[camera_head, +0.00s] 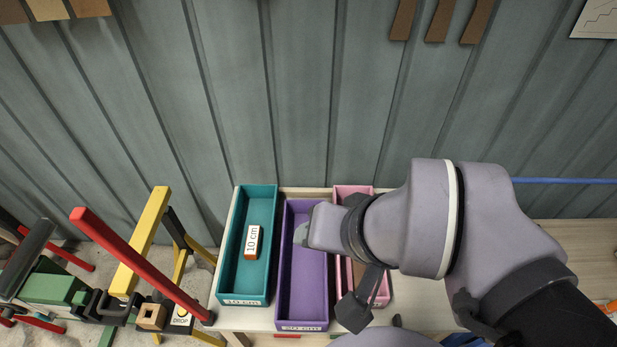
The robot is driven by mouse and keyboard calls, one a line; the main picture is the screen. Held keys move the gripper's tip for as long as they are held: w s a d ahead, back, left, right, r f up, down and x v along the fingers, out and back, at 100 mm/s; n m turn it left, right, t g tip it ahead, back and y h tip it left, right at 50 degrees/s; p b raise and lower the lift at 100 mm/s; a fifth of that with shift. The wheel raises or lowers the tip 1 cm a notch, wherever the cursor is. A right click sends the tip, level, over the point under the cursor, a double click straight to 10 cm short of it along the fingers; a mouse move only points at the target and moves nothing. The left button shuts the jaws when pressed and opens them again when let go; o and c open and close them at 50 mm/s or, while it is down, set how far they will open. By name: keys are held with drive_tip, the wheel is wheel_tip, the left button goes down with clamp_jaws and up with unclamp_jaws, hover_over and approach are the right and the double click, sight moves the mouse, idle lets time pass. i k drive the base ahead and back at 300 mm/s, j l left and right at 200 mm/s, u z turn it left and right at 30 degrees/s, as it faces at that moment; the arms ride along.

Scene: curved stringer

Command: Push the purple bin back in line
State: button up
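The purple bin (289,290) is a long narrow open tray on the pale table (240,319), between a teal bin (234,270) and a pink bin (353,190). Its front end, with a white label, sticks out nearer to me than the teal and pink fronts. Its back end sits farther from the wall than theirs. The part of its inside that shows looks empty. My gripper (355,308) is over the pink bin, with a dark finger near that bin's front end. My wrist hides much of the pink bin and overlaps the purple bin's right edge. I cannot tell whether they touch.
A white block marked "10 cm" (252,243) lies in the teal bin. At left are yellow trestle legs (145,235), a red bar (138,262) and a green tool (50,290). A grey ribbed wall (290,90) stands behind. A blue rod (570,181) lies at right.

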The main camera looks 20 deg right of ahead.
sight(302, 305)
drive_tip(key=k+z, duration=0.25)
drive_tip(key=z, duration=0.25)
drive_tip(key=k+z, duration=0.25)
drive_tip(key=z, duration=0.25)
